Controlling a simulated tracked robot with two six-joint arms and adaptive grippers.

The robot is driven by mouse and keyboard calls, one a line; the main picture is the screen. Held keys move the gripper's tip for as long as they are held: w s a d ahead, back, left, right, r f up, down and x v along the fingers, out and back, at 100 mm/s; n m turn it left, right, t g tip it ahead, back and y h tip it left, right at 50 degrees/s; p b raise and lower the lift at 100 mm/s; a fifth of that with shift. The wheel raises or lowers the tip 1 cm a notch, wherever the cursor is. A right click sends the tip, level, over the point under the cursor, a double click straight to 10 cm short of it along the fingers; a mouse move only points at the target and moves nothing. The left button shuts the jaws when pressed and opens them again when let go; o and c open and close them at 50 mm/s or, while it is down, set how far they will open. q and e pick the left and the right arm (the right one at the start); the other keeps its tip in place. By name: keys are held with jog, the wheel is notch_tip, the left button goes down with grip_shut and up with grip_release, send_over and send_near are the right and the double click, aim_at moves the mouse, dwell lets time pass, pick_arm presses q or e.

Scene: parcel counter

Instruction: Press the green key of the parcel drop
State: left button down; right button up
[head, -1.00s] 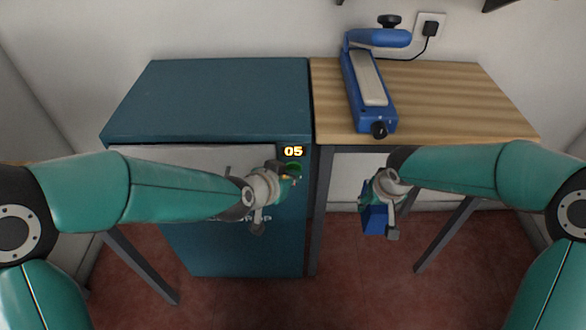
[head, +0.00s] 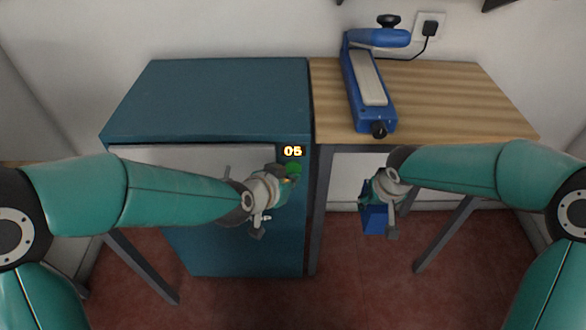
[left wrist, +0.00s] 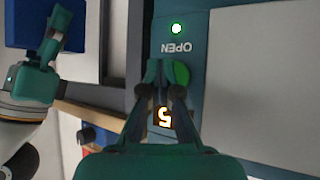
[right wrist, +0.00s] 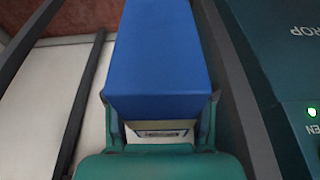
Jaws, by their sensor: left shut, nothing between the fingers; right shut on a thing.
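The parcel drop (head: 215,95) is a teal cabinet with a pale front door. Its round green key (head: 294,168) is on the right of the front, below the lit "05" display (head: 292,151). In the left wrist view the key (left wrist: 182,74) is partly hidden behind my left gripper (left wrist: 160,72), which is shut and empty. Its fingertips overlap the key's edge; I cannot tell whether they touch. My right gripper (right wrist: 160,118) is shut on a blue box (right wrist: 158,55), held beside the parcel drop, in front of the wooden table.
A green lamp (left wrist: 177,28) glows beside the word OPEN. A wooden table (head: 450,100) stands right of the cabinet, with a blue bag sealer (head: 368,85) on it. Table legs stand below, near the held box. The red floor in front is clear.

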pick_arm(q)
jog(key=shift+s, duration=0.1)
jog(key=shift+s, duration=2.95)
pick_arm(e)
jog(key=shift+r, duration=0.1)
